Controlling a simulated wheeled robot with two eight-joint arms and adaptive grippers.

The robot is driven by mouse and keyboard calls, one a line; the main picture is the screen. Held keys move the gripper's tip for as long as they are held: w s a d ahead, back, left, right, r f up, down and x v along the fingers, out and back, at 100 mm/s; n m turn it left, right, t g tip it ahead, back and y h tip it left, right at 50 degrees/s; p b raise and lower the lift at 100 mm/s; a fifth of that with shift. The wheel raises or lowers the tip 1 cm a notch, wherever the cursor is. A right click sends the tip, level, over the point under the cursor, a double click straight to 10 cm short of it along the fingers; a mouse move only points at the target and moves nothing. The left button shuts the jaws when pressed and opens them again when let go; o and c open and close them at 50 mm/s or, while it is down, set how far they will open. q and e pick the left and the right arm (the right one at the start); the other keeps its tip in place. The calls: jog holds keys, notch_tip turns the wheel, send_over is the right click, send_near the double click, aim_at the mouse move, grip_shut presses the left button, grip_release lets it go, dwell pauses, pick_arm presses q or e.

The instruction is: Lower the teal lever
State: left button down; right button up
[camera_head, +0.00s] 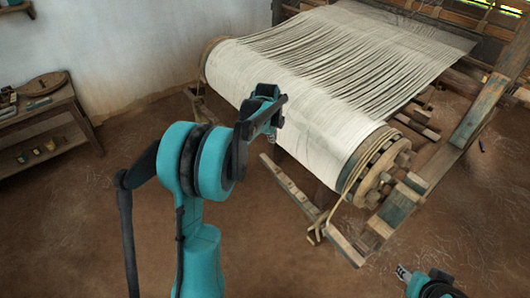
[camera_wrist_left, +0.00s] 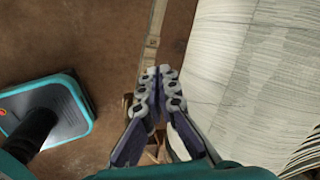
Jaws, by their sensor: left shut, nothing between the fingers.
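No teal lever can be made out for certain; the teal parts in the head view are my arms. A wooden beam of the loom with faded blue-green paint (camera_head: 480,110) slants at the right. My left gripper (camera_wrist_left: 159,72) is shut and empty in the left wrist view, its fingertips together, with the cloth roll to its right. In the head view my left arm reaches up in front of the white cloth roll (camera_head: 310,120); its fingers are hard to make out there. Part of my right gripper (camera_head: 403,272) shows at the bottom right; its opening is unclear.
The cloth roll also shows in the left wrist view (camera_wrist_left: 250,70). Its wooden end wheel (camera_head: 376,170) has rope beside it. A wooden bar (camera_head: 287,182) lies below the roll. A wooden side table (camera_head: 50,115) stands at the left wall. Brown floor lies open between.

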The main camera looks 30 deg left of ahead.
pick_arm(q)
jog(key=w+a+f+m+g+p, duration=0.1)
jog(key=w+a+f+m, duration=0.4)
jog(key=a+f, duration=0.25)
jog(key=b, duration=0.5)
send_near(265, 159)
jog(key=x, duration=0.7)
jog(key=shift+r, duration=0.1)
